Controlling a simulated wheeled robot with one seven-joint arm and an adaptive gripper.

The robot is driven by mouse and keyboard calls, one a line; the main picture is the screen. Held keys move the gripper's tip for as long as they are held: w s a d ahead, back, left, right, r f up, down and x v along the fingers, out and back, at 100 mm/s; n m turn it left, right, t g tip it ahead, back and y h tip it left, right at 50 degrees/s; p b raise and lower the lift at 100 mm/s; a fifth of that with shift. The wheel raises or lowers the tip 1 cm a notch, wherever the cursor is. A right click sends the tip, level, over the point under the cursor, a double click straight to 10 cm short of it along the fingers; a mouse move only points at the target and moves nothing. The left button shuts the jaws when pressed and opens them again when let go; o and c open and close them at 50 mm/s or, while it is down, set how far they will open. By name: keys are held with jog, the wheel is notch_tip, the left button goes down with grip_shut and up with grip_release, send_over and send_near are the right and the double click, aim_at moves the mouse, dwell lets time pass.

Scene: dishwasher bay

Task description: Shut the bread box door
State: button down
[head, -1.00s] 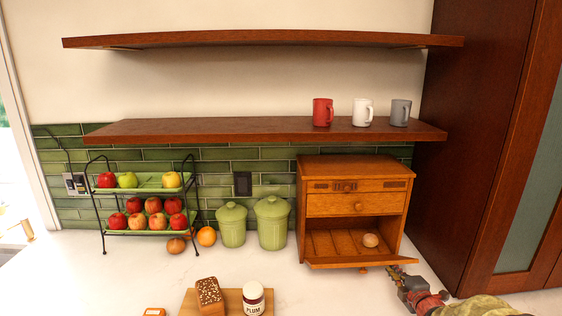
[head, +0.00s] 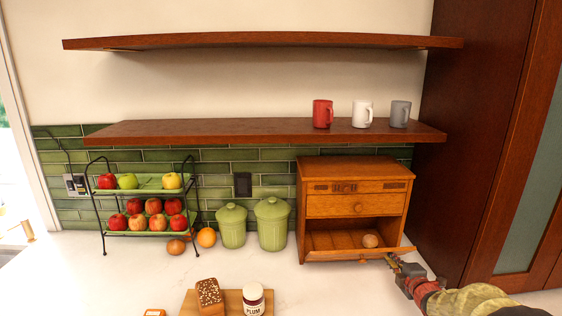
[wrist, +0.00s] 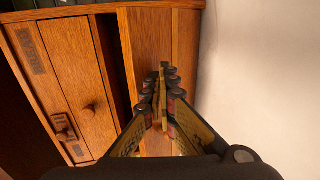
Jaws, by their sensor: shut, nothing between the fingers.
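The wooden bread box (head: 352,172) stands on the counter against the green tiles, with a closed drawer (head: 330,205) above an open lower compartment. Its bottom-hinged door (head: 335,256) is partly raised, tilted outward, and leaves the compartment open above it. My gripper (head: 392,259) is shut and empty at the door's right front corner. In the wrist view my closed fingertips (wrist: 162,82) overlap the door panel (wrist: 148,40); I cannot tell whether they touch it. The box's drawer (wrist: 62,70) shows at left there.
Two green canisters (head: 272,225) stand left of the box, beside a two-tier fruit rack (head: 140,232). A cutting board (head: 190,302) with a loaf and a plum jar (head: 253,300) lies in front. A tall dark cabinet (head: 475,150) stands close on the right. A shelf with mugs hangs above.

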aim_at(393, 250)
jog(key=shift+w+r, duration=0.6)
jog(key=shift+w, duration=0.3)
jog(key=shift+w+r, duration=0.6)
jog(key=shift+w, duration=0.25)
jog(key=shift+w+a+r, duration=0.1)
jog(key=shift+w+r, duration=0.15)
jog(key=shift+w, duration=0.35)
jog(key=shift+w+r, duration=0.2)
jog(key=shift+w, duration=0.35)
jog(key=shift+w+r, duration=0.25)
jog(key=shift+w, duration=0.7)
jog(key=w, duration=0.3)
jog(key=shift+w+a+r, duration=0.1)
jog(key=shift+w+r, duration=0.1)
jog(key=shift+w, duration=0.2)
jog(key=shift+f+b+v, duration=0.15)
jog(key=shift+b+v, duration=0.15)
jog(key=shift+v, duration=1.45)
jog(key=shift+f+b+v, duration=0.2)
jog(key=shift+b+v, duration=0.05)
jog(key=shift+v, duration=1.5)
jog(key=shift+s, duration=0.1)
